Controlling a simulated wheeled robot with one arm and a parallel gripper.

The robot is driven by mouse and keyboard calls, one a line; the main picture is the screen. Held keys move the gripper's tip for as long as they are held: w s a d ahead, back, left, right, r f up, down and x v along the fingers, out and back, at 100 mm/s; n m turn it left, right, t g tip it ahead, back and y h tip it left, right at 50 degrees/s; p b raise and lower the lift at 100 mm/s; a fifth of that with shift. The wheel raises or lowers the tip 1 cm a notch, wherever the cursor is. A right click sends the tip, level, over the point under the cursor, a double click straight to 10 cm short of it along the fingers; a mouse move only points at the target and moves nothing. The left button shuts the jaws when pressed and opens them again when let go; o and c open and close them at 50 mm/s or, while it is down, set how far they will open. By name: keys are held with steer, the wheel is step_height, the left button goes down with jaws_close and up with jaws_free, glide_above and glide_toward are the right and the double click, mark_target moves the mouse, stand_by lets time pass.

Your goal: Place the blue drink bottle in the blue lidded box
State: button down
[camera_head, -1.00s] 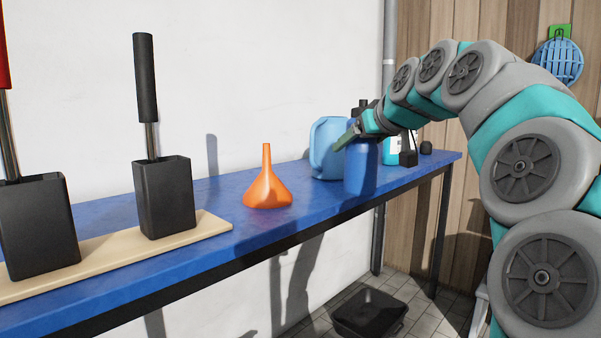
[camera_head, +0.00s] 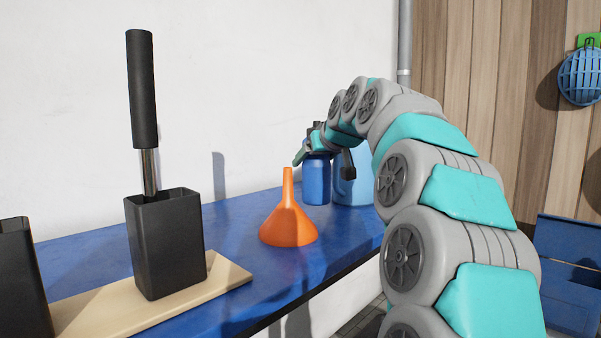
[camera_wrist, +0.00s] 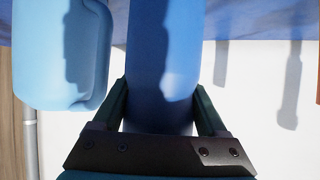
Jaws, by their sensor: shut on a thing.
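The blue drink bottle (camera_head: 316,181) is upright at the back of the blue workbench, behind the orange funnel and left of a light blue jug. My gripper (camera_head: 311,150) is at its upper part. In the wrist view the bottle (camera_wrist: 163,60) lies between both fingers of my gripper (camera_wrist: 163,105), which is shut on it. I cannot tell whether its base touches the bench. A blue box-like thing (camera_head: 568,262), possibly the lidded box, stands at the lower right, partly cut off by the picture edge; its lid state is unclear.
The orange funnel (camera_head: 288,222) stands on the workbench (camera_head: 240,215) in front of the bottle. The light blue jug (camera_head: 352,185) is close beside the bottle, also in the wrist view (camera_wrist: 60,50). Black holders (camera_head: 168,250) stand on a wooden board (camera_head: 150,300) at the left.

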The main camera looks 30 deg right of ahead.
mark_target(314, 158)
steer(key=shift+w+a+f, duration=0.25)
steer(key=shift+w+f, duration=0.35)
steer(key=shift+w, duration=0.05)
steer(key=shift+w+a+f, duration=0.2)
steer(key=shift+w+f, duration=0.45)
steer(key=shift+w, duration=0.05)
steer(key=shift+w+a+f, duration=0.25)
steer(key=shift+w+f, duration=0.35)
steer(key=shift+w, duration=0.05)
steer(key=shift+f, duration=0.1)
jaws_free()
steer(key=v, duration=1.2)
